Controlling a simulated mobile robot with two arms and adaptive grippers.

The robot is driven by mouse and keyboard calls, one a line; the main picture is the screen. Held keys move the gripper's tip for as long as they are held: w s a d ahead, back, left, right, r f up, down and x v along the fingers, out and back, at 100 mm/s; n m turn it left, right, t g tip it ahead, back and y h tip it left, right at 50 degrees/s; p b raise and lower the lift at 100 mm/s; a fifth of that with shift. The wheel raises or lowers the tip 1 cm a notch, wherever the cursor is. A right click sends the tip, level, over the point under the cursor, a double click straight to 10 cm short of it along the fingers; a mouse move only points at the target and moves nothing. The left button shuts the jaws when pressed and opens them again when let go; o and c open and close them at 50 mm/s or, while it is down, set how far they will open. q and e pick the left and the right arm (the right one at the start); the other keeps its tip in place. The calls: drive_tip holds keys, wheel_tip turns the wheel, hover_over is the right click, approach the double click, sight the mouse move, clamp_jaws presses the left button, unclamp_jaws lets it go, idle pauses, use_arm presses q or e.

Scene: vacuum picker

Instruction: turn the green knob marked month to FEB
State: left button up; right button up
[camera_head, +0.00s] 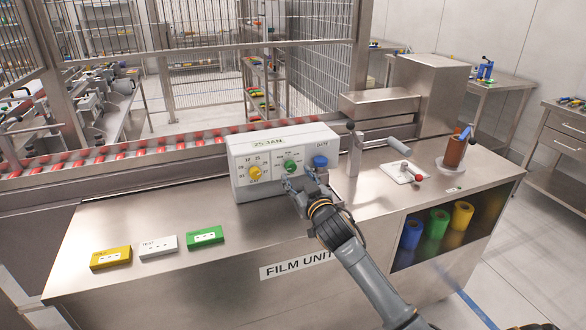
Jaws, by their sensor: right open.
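Small marks surround the green knob, too small to read. My right gripper (301,180) is open and empty, just in front of and below the green knob. I cannot tell whether a fingertip touches the unit. My left gripper is not in view.
Yellow (111,257), white (158,246) and green (205,236) blocks lie on the counter (160,212) at left. A conveyor (60,185) with red items runs behind.

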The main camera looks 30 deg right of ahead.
sight(292, 168)
drive_tip(key=shift+x, duration=1.9)
drive_tip(key=shift+c, duration=0.2)
clamp_jaws()
